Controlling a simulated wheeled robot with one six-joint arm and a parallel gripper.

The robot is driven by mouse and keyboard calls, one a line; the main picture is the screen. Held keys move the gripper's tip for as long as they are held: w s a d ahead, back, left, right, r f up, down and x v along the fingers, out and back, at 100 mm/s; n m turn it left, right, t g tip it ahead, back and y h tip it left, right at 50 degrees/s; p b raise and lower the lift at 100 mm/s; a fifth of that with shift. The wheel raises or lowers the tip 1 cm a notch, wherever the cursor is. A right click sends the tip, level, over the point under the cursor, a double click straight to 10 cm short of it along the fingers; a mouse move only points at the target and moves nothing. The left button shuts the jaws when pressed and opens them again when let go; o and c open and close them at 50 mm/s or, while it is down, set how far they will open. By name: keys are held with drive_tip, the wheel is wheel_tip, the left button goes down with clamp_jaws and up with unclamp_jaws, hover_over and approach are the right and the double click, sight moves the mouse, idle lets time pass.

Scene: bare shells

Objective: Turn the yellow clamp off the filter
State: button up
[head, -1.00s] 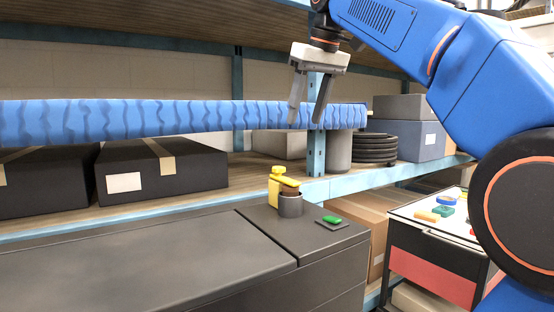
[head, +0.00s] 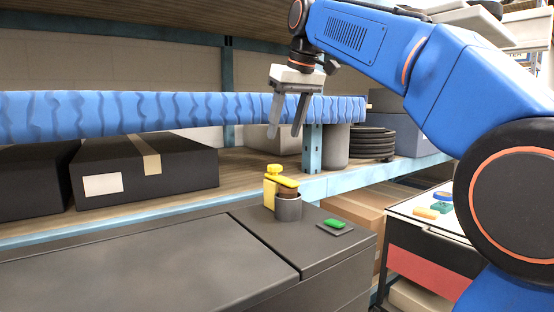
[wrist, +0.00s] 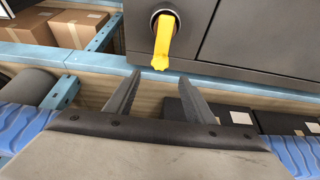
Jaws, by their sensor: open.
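The yellow clamp (head: 272,185) sits against a grey cylindrical filter (head: 288,207) on the dark cabinet top. Its arm reaches over the filter's top. In the wrist view the yellow clamp (wrist: 163,42) points down the picture from the round filter (wrist: 156,17). My gripper (head: 284,132) is open and empty, pointing down, well above and apart from the clamp. In the wrist view my gripper's fingers (wrist: 159,90) are spread, with the clamp beyond their tips.
A green piece (head: 335,223) lies on a small plate right of the filter. Black boxes (head: 146,166) stand on the shelf. A cart (head: 431,232) with coloured parts stands at right.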

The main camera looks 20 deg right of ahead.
sight(275, 165)
drive_tip(key=x, duration=0.9)
drive_tip(key=shift+w+f, duration=0.15)
drive_tip(key=shift+f, duration=0.15)
clamp_jaws()
